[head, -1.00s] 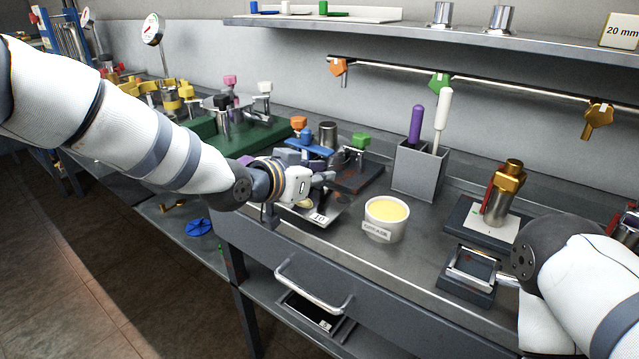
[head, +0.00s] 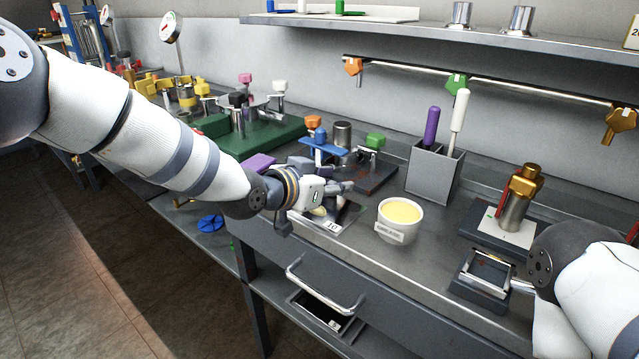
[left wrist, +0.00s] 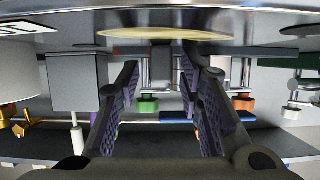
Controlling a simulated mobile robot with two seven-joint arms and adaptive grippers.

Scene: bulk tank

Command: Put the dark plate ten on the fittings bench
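The dark plate ten (head: 346,216) lies on the grey bench near its front edge, with a white "10" label (head: 332,226) on its front. My left gripper (head: 343,188) is low over the plate and hides part of it. In the left wrist view, which is upside down, my left gripper's fingers (left wrist: 159,60) are apart. A short grey post (left wrist: 160,62) shows between them with a gap on each side; I cannot tell whether it belongs to the plate. My right arm enters at the right, its gripper hidden. I cannot tell which bench is the fittings bench.
A white tub of yellow stuff (head: 400,220) stands right of the plate. A grey holder (head: 433,173) with two handled tools is behind. Orange, blue and green-topped fittings (head: 323,143) crowd behind the gripper. A drawer handle (head: 325,292) juts from the bench front.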

